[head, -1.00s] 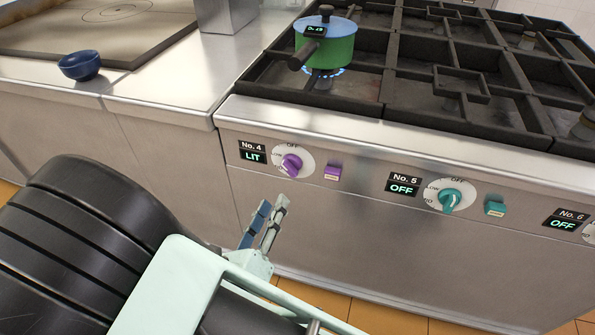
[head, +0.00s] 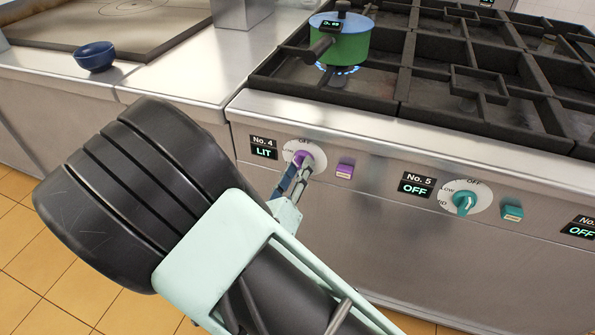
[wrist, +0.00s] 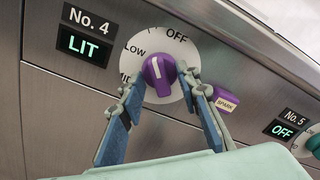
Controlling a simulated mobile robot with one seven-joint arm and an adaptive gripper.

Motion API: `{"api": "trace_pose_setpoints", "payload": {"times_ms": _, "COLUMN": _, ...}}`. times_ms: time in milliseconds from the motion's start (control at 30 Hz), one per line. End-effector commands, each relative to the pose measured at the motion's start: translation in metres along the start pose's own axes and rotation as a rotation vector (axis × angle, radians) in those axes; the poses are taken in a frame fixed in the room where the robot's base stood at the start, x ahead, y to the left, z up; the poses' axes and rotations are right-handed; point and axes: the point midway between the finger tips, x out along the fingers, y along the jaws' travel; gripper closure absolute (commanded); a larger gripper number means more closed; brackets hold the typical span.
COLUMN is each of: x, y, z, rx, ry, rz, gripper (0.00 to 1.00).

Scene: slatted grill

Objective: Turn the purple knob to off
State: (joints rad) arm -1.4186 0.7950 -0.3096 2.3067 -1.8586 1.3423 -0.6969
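The purple knob (head: 302,158) sits on a white dial on the front panel, beside the No. 4 display (head: 264,153), which reads LIT. In the wrist view the purple knob (wrist: 158,76) has a white line tilted slightly left of straight up, between the LOW and OFF marks. My gripper (wrist: 165,94) is open, with one blue-grey finger on each side of the knob's lower part. I cannot tell whether the fingers touch it. In the head view my gripper (head: 296,178) partly covers the dial's lower edge.
A purple spark button (wrist: 226,100) is just right of my right finger. The teal No. 5 knob (head: 464,203) is farther right, its display reading OFF. A green pot (head: 343,45) stands over a blue flame. A blue bowl (head: 95,57) is on the left counter.

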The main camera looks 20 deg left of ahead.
Motion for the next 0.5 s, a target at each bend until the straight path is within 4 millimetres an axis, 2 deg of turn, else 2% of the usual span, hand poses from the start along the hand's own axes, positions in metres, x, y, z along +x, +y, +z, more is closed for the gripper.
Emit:
{"api": "trace_pose_setpoints", "payload": {"times_ms": 100, "x": -0.0002, "y": -0.0001, "z": 0.0001, "rx": 0.000, "ry": 0.000, "rz": 0.000, "gripper": 0.70}}
{"api": "trace_pose_setpoints", "payload": {"times_ms": 367, "x": -0.0004, "y": -0.0001, "z": 0.0001, "rx": 0.000, "ry": 0.000, "rz": 0.000, "gripper": 0.98}}
{"api": "trace_pose_setpoints", "payload": {"times_ms": 500, "x": -0.0005, "y": -0.0001, "z": 0.0000, "rx": 0.000, "ry": 0.000, "rz": 0.000, "gripper": 1.00}}
